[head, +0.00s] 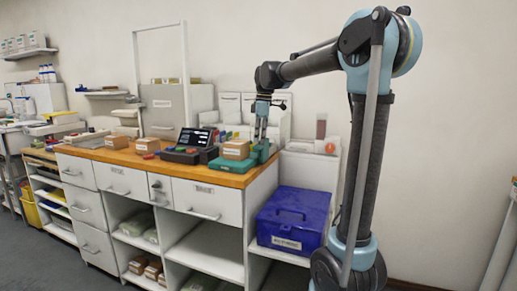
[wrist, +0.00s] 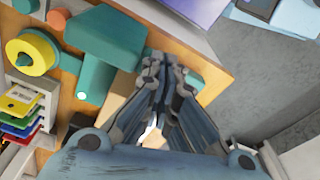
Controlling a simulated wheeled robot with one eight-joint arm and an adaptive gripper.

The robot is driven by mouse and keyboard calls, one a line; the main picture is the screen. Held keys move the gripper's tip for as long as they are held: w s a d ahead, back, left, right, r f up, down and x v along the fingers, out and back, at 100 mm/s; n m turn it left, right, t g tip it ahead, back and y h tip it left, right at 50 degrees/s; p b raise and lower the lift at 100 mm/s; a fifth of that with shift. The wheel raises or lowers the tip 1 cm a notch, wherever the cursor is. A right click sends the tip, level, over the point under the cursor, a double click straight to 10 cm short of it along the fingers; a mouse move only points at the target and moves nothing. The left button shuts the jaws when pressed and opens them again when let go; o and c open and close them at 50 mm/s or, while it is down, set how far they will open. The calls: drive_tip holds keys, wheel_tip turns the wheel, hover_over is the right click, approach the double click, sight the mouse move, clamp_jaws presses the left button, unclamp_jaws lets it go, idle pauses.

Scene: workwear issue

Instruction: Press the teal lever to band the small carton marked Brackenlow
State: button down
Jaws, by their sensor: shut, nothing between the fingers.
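A teal banding device (head: 232,164) stands at the right end of the wooden counter, and its teal body (wrist: 108,38) shows in the wrist view. My gripper (head: 261,136) points down just above the right side of the device. Its fingers (wrist: 160,85) are shut and empty. Contact with the lever cannot be made out.
A dark console with a screen (head: 188,147) stands left of the device. Two more brown cartons (head: 117,142) (head: 146,145) lie further left. A yellow ring (wrist: 32,52) and coloured trays (wrist: 18,115) are left in the wrist view. A blue box (head: 293,220) stands below right.

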drive_tip(key=shift+f, duration=0.1)
drive_tip(key=shift+f, duration=1.9)
drive_tip(key=d, duration=0.1)
drive_tip(key=d+r, duration=0.1)
drive_tip(key=d, duration=0.1)
drive_tip(key=shift+s, duration=0.1)
drive_tip(key=shift+r, duration=0.15)
wheel_tip(320, 180, up, 12)
hover_over(260, 145)
drive_tip(key=d, duration=0.4)
drive_tip(key=shift+s+d+f, duration=0.15)
drive_tip(key=shift+f, duration=0.05)
